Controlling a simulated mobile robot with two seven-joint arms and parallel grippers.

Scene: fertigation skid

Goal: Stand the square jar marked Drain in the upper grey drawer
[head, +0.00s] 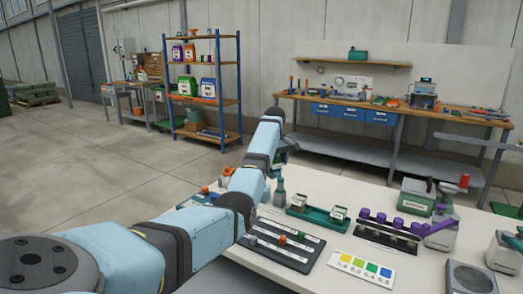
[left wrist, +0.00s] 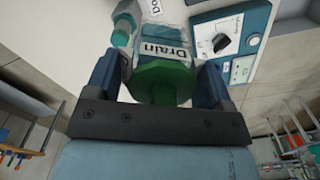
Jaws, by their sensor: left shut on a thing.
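The square jar marked Drain (left wrist: 160,55) has a green lid (left wrist: 161,82) and a white label with dark lettering. It shows in the left wrist view between the blue fingers of my left gripper (left wrist: 160,85), which is shut on it. In the head view my left arm reaches out over the table's far left part; its gripper (head: 284,150) is small and partly hidden by the arm, and I cannot make out the jar there. I cannot pick out the upper grey drawer in either view. My right gripper is not in view.
In the left wrist view a dosing unit with a black dial (left wrist: 221,43) and a teal-capped container (left wrist: 123,28) are close to the jar. The white table (head: 330,275) holds a green tray (head: 318,217), purple-topped items and a colour card (head: 361,266). A blue-drawered workbench (head: 350,113) stands behind.

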